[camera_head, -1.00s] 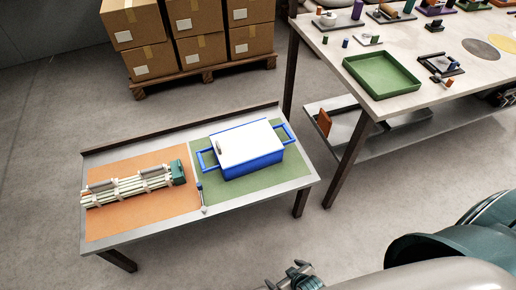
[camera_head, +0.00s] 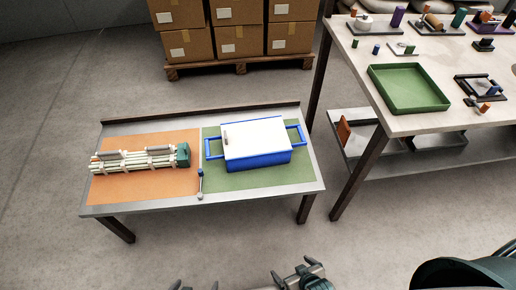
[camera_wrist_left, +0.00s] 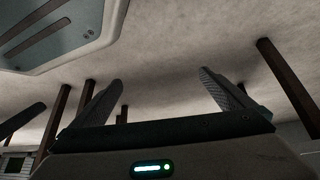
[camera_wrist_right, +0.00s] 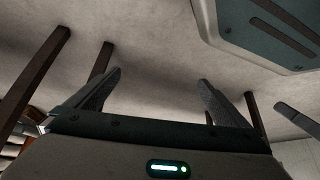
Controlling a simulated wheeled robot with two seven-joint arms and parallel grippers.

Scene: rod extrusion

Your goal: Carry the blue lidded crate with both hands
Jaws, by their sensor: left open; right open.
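The blue crate (camera_head: 262,160) with a white lid (camera_head: 255,137) stands upright on a green mat (camera_head: 222,183) on the low table. Its lid is on. A blue handle loop sticks out on its left side (camera_head: 214,148) and another on its right side (camera_head: 297,135). My left gripper (camera_head: 196,285) shows only as fingertips at the bottom edge of the head view. My right gripper (camera_head: 293,270) is at the bottom, right of it. Both are open, empty and well apart from the crate, on the near side of the table. The wrist views show spread fingers and no crate.
An orange mat (camera_head: 115,190) on the left of the low table holds a rod device (camera_head: 135,160). A small lever (camera_head: 200,183) stands left of the crate. A higher workbench (camera_head: 375,150) with a green tray (camera_head: 408,105) stands right. Boxes (camera_head: 240,40) on a pallet stand behind.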

